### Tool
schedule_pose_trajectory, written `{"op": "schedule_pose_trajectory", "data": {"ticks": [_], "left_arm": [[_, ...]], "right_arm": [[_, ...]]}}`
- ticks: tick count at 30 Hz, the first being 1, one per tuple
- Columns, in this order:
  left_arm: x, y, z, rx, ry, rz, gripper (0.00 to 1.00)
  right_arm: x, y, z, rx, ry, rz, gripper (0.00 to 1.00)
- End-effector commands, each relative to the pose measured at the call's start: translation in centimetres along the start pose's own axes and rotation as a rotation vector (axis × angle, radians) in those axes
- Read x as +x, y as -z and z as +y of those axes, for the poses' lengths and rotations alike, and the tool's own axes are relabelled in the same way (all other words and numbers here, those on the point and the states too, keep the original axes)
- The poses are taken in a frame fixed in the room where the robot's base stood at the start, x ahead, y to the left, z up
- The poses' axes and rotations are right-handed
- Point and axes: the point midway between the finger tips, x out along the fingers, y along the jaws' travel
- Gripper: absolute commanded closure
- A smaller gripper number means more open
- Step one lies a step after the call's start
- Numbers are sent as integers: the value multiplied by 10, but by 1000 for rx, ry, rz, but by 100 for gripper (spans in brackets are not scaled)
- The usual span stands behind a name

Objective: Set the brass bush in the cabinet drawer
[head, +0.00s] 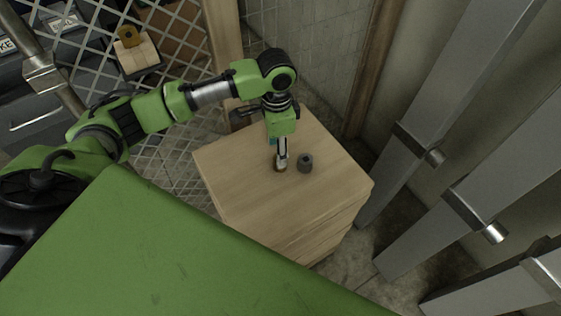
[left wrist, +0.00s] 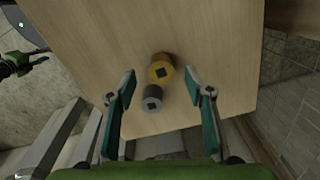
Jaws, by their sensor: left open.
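The brass bush (head: 279,168) stands on the top of the light wooden cabinet (head: 235,165), partly hidden by my left gripper in the head view. In the left wrist view the brass bush (left wrist: 161,68) shows a dark square hole. A dark grey bush (head: 305,162) stands beside it, and this grey bush (left wrist: 152,99) is nearer the camera in the wrist view. My left gripper (head: 281,158) points down over the brass bush. Its open fingers (left wrist: 167,88) are on either side of the two bushes, holding nothing. Drawer fronts (head: 318,238) show as lines on the cabinet's side; none looks pulled out.
Grey metal posts (head: 460,90) with brackets stand to the right of the cabinet. A wire mesh panel (head: 180,45) and a wooden post (head: 222,40) are behind it. Most of the cabinet top is clear.

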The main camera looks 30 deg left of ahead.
Motion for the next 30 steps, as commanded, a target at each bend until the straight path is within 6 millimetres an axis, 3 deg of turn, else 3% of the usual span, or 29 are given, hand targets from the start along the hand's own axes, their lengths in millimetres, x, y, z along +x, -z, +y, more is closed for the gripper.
{"op": "schedule_pose_trajectory", "data": {"ticks": [7, 15, 24, 30], "left_arm": [[19, 3, 0, 1, -1, 0, 52], [57, 8, -1, 1, 1, 0, 52], [61, 8, -1, 2, 1, 1, 52], [61, 8, -2, 1, 1, 1, 100]], "right_arm": [[0, 0, -2, 1, 3, -1, 74], [-1, 0, -6, 2, 7, 0, 74], [-1, 0, -6, 2, 7, -1, 74], [-1, 0, -6, 1, 6, -1, 74]]}}
